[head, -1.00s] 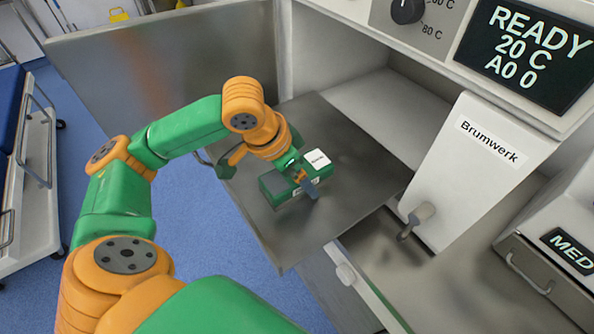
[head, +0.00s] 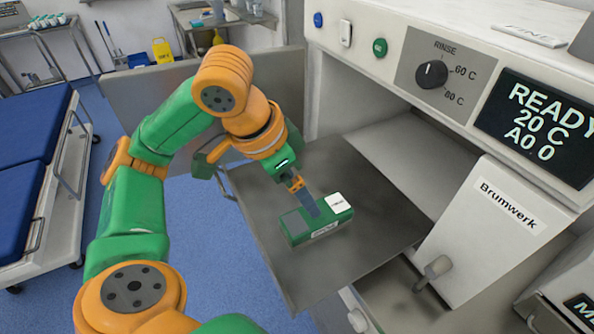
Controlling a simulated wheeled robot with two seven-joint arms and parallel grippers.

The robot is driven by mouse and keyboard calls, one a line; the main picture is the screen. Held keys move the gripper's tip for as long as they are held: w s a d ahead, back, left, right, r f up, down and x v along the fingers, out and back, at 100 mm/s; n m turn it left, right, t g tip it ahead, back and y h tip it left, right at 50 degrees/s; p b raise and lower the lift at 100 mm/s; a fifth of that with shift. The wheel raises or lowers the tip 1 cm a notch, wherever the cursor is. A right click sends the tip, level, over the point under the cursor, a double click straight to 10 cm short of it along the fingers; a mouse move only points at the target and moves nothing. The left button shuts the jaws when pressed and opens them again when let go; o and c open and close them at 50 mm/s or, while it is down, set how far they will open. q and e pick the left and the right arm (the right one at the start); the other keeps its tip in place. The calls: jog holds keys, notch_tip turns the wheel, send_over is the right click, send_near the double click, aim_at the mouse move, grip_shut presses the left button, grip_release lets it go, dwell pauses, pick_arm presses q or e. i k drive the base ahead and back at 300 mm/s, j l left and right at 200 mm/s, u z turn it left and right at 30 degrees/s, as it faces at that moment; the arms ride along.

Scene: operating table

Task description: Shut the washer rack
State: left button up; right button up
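The washer rack (head: 370,225) is a flat grey metal tray pulled out of the washer opening, with a thin handle (head: 222,183) at its left edge. A green box (head: 331,213) with a white label and a grey patch on top lies on the rack. My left arm reaches over the rack's left side. My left gripper (head: 311,205) points down, and its grey fingertip overlaps the box top in the head view. Whether it touches the box, and how far the fingers are apart, I cannot tell. My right gripper is not in view.
The washer door (head: 130,100) stands open behind my arm. The washer's control panel (head: 440,70) reads READY. A white Brumwerk unit (head: 480,225) stands right of the rack. A blue-padded trolley (head: 35,180) is at left, with open blue floor between.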

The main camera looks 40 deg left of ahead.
aim_at(385, 223)
jog(key=k, duration=1)
